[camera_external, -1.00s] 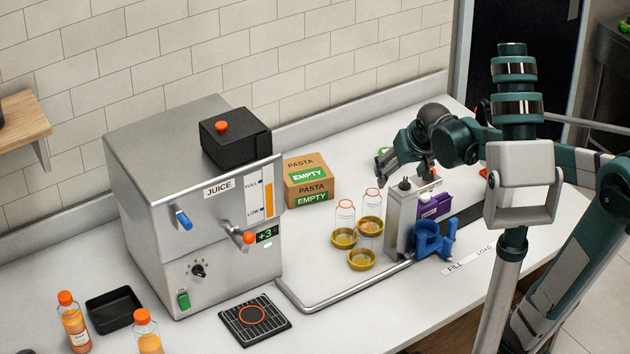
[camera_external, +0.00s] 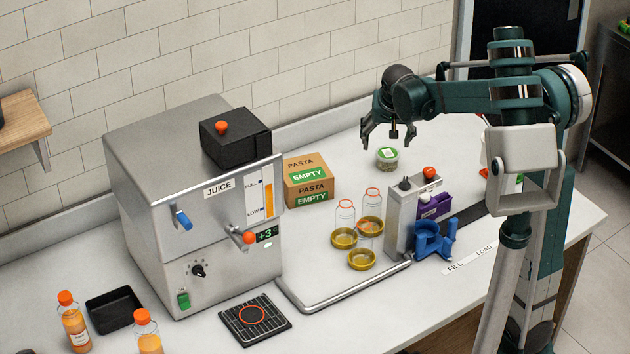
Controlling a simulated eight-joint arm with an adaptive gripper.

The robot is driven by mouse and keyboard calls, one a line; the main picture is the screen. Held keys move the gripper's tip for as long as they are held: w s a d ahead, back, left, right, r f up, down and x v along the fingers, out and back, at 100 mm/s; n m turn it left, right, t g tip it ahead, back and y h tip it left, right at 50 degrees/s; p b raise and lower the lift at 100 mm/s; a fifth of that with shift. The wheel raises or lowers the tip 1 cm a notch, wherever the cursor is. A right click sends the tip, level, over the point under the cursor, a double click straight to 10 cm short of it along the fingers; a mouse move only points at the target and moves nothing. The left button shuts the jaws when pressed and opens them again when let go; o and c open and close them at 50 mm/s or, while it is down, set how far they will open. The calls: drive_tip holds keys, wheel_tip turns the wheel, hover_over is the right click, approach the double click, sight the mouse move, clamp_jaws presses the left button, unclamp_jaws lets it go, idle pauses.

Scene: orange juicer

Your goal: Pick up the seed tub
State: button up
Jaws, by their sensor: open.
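A small clear round tub with greenish contents and a pale label, likely the seed tub (camera_external: 387,158), stands on the white counter near the back, right of the cardboard boxes. My gripper (camera_external: 387,145) is open and empty. Its fingers point down, and in the picture they hang just above the tub. The exact gap between the fingers and the tub cannot be told from this one view.
A grey filling unit (camera_external: 401,218) with an orange knob, a purple box (camera_external: 434,206) and a blue holder (camera_external: 434,241) stand in front of the tub. Glass bottles (camera_external: 345,214) and yellow dishes (camera_external: 361,260) are to the left. Pasta boxes (camera_external: 308,181) stand further left.

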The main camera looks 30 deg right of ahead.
drive_tip(key=w+d+f+m+g+h+p, duration=0.1)
drive_tip(key=w+d+f, duration=0.3)
drive_tip(key=w, duration=0.2)
drive_tip(key=w+d+f+m+p, duration=0.1)
drive_tip(key=w+d+f+m, duration=0.15)
drive_tip(key=w+d, duration=0.2)
drive_tip(key=m+g+p, duration=0.1)
drive_tip(key=p, duration=0.1)
approach(384, 154)
drive_tip(key=shift+w+d+f+h, duration=0.15)
drive_tip(key=shift+f+h, duration=0.15)
drive_tip(key=shift+f, duration=0.65)
drive_tip(key=shift+w+d+f+m, duration=0.2)
drive_tip(key=shift+f+m, duration=0.05)
drive_tip(key=shift+f, duration=0.15)
drive_tip(key=shift+f, duration=0.15)
drive_tip(key=shift+x, duration=1.2)
drive_tip(key=shift+b+x, duration=0.5)
drive_tip(key=shift+x, duration=2.1)
drive_tip(key=shift+s, duration=0.1)
